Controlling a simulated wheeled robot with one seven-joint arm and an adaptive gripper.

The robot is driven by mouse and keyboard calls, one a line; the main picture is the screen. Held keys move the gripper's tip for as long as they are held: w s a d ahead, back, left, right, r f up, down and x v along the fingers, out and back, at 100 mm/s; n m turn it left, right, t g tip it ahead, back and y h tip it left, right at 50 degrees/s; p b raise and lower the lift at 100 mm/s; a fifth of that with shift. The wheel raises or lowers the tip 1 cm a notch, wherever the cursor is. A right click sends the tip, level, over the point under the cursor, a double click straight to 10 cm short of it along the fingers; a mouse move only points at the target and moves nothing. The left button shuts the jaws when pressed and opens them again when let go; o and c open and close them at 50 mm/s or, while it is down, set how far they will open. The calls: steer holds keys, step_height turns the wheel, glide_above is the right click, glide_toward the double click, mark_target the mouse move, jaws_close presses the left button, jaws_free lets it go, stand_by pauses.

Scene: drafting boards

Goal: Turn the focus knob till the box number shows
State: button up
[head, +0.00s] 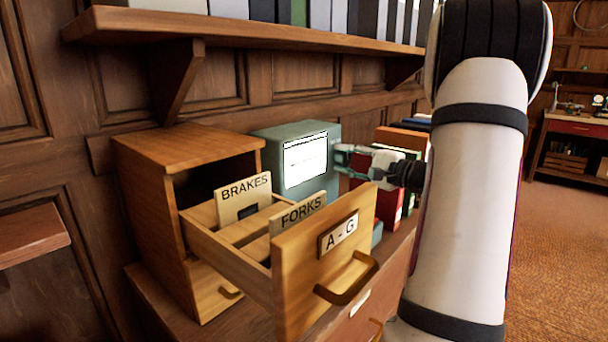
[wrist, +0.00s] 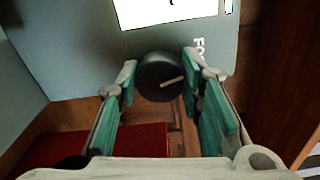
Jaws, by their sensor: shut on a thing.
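The grey-green reader (head: 268,140) stands on the cabinet, right of the open drawer. Its lit white screen (head: 306,161) shows faint marks too small to read. The dark round focus knob (wrist: 158,78) is on the reader's face in the wrist view, below the screen (wrist: 168,10); a pale pointer line on it slants slightly upward to the right. The knob is hidden in the head view.
An open wooden drawer (head: 300,275) marked "A - G" juts out in front, with "BRAKES" (head: 245,193) and "FORKS" (head: 298,212) cards. Red and green binders (head: 392,200) stand right of the reader. A shelf (head: 250,28) of books hangs above.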

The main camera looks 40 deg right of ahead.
steer(key=shift+n, duration=0.3)
steer(key=shift+f+b, duration=0.1)
steer(key=shift+b, duration=0.6)
steer(key=shift+w+f+n+b, duration=0.15)
steer(key=shift+n+b, duration=0.45)
steer(key=shift+b, duration=0.55)
steer(key=n+b, duration=0.1)
steer(key=b, duration=0.2)
steer(key=shift+n+b, duration=0.4)
steer(key=shift+r, duration=0.2)
steer(key=shift+n+b, duration=0.3)
steer(key=shift+b, duration=0.1)
